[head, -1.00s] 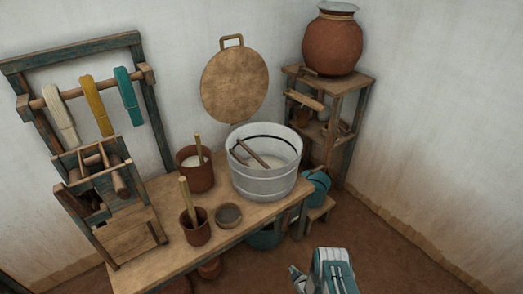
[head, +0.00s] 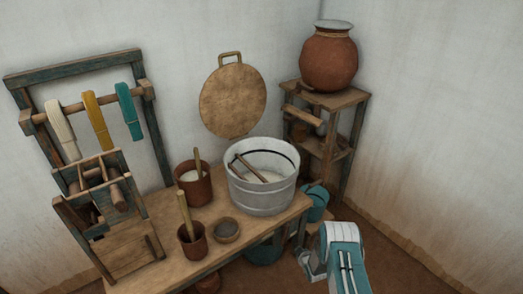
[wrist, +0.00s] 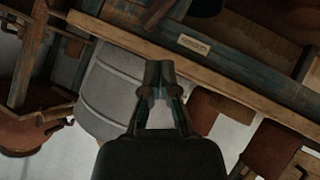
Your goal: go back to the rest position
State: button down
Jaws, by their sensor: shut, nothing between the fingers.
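My gripper (wrist: 160,72) is shut, with its two dark fingertips together and nothing between them. In the head view my white and teal arm shows at the bottom right, low and in front of the table's right end, and part of my gripper (head: 312,264) shows at its left side. In the wrist view, which looks tilted and upside down, the grey metal tub (wrist: 112,88) lies behind the fingers, apart from them as far as I can tell. The same tub (head: 262,190) stands on the wooden table (head: 165,245) in the head view.
Brown pots (head: 192,184) with sticks and a small bowl (head: 227,230) stand on the table. A wooden frame (head: 110,215) and hanging yarn skeins (head: 97,120) are at left. A shelf (head: 335,100) bears a clay pot (head: 330,60). Floor (head: 385,250) at right is bare.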

jog(key=w+d+r+m+h, duration=0.1)
jog(key=w+r, duration=0.3)
jog(key=r, duration=0.8)
jog(key=s+r+m+g+h, duration=0.1)
jog(key=s+r+m, duration=0.15)
jog(key=r, duration=1.25)
jog(key=s+r+m+g+h, duration=0.1)
jog(key=s+r, duration=0.2)
jog(key=r, duration=1.2)
jog(key=s+r+m+g, duration=0.1)
jog(key=s+r+m, duration=0.1)
jog(key=s+r, duration=0.75)
jog(key=s+a+r+m+g, duration=0.1)
jog(key=s+r, duration=0.2)
jog(key=s, duration=1.1)
jog(key=s+r+m+g, duration=0.1)
jog(key=s+r, duration=0.3)
jog(key=s, duration=1.1)
jog(key=shift+a+m+y, duration=0.35)
jog(key=shift+a+y, duration=0.05)
jog(key=shift+r, duration=0.1)
